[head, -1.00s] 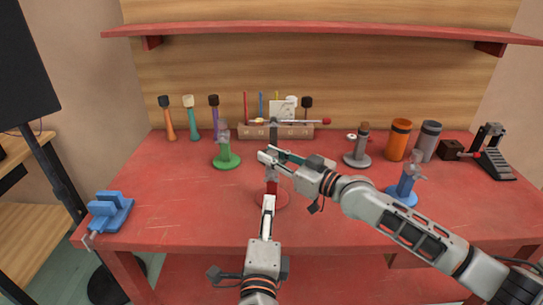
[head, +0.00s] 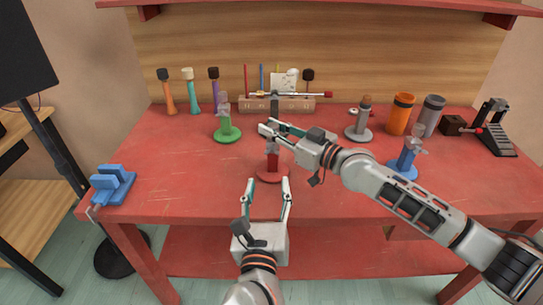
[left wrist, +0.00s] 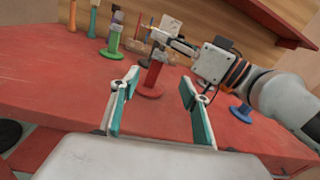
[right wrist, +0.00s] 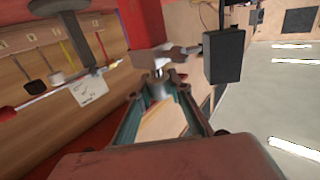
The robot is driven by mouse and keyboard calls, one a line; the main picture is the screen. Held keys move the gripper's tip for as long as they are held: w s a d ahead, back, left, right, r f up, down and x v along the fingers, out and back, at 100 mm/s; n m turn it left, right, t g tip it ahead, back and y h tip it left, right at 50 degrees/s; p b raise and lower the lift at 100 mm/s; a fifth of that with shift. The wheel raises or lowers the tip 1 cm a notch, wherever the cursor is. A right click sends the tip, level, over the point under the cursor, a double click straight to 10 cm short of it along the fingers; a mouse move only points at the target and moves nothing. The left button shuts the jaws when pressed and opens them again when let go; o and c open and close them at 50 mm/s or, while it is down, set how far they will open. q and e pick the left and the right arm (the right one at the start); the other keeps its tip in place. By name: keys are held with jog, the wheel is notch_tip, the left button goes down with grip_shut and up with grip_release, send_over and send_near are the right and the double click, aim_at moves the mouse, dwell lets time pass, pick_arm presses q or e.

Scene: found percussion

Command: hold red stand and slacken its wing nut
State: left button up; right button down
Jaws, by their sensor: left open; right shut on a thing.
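The red stand (head: 272,162) stands upright on its round base near the front middle of the red bench. It also shows in the left wrist view (left wrist: 152,76). My right gripper (head: 266,130) reaches in from the right at the top of the stand. It is shut on a small grey part, apparently the wing nut (right wrist: 158,86), which its fingers mostly hide. My left gripper (head: 268,184) is wide open and empty at the bench's front edge. Its fingers point toward the stand and are apart from it.
A green stand (head: 226,130) is left of the red one, and a blue stand (head: 405,160) is to its right beside my right arm. A grey stand (head: 360,128) is behind. A blue block holder (head: 112,184) sits at the front left corner.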

aim_at(272, 155)
pick_arm(q)
jog(key=shift+m, duration=0.9)
jog(key=w, duration=1.1)
jog(key=shift+w+d, duration=0.4)
jog(key=c, duration=1.1)
